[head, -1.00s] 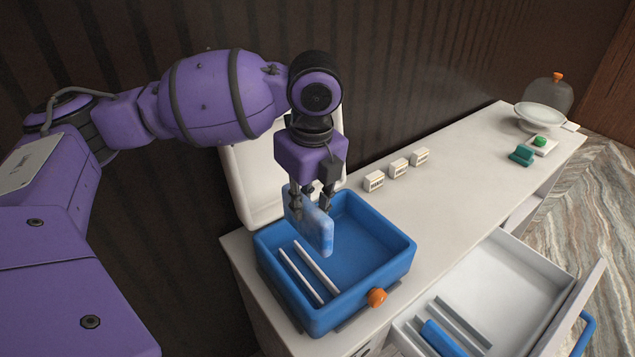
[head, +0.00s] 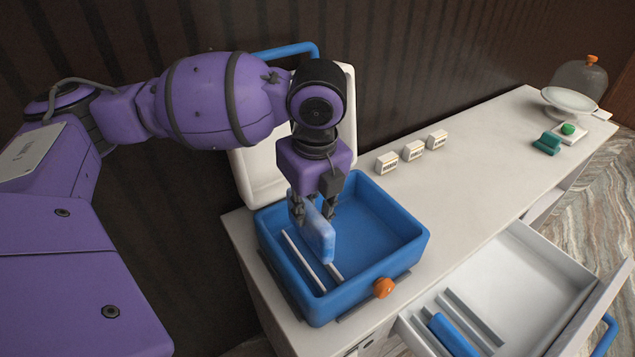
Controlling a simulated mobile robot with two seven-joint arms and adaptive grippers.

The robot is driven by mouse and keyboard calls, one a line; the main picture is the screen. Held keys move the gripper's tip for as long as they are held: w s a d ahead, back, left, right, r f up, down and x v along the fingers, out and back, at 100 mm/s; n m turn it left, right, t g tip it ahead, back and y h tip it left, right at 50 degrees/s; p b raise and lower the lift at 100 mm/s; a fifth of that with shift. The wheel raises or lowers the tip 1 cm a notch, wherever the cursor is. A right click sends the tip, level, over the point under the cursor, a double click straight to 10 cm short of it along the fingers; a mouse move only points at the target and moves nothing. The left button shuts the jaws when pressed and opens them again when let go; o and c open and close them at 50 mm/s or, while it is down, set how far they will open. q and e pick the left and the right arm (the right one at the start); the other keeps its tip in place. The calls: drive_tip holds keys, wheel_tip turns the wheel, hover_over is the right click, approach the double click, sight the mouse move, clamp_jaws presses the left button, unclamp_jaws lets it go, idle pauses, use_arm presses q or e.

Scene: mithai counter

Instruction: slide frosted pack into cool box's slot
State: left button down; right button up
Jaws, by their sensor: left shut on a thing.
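The frosted pack (head: 319,237) is a light blue slab with pale patches. My left gripper (head: 313,208) is shut on its upper part and holds it upright over the left part of the blue cool box (head: 408,262). The slot is formed by two white rails (head: 303,260) on the box floor at the left. The pack's lower end appears close above the right rail and hides part of it. I cannot tell whether it touches the rails. My right gripper is not in view.
The box's white lid (head: 258,178) stands open behind it. An orange knob (head: 383,288) is on the box front. An open drawer (head: 525,285) holds a blue pack (head: 452,335) between rails. Small white labelled blocks (head: 413,151) stand on the counter (head: 480,150).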

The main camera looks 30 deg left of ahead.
use_arm(q)
wheel_tip(320, 180, down, 2)
drive_tip(key=shift+b, duration=0.5)
drive_tip(key=shift+f+b, duration=0.55)
drive_tip(key=shift+f, duration=2.3)
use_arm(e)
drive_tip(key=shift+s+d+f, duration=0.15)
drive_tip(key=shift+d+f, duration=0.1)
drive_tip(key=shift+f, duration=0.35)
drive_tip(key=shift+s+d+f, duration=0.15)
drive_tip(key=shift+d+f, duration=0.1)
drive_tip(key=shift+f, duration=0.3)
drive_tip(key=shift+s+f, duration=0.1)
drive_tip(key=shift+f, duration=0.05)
use_arm(q)
drive_tip(key=c, duration=1.5)
unclamp_jaws()
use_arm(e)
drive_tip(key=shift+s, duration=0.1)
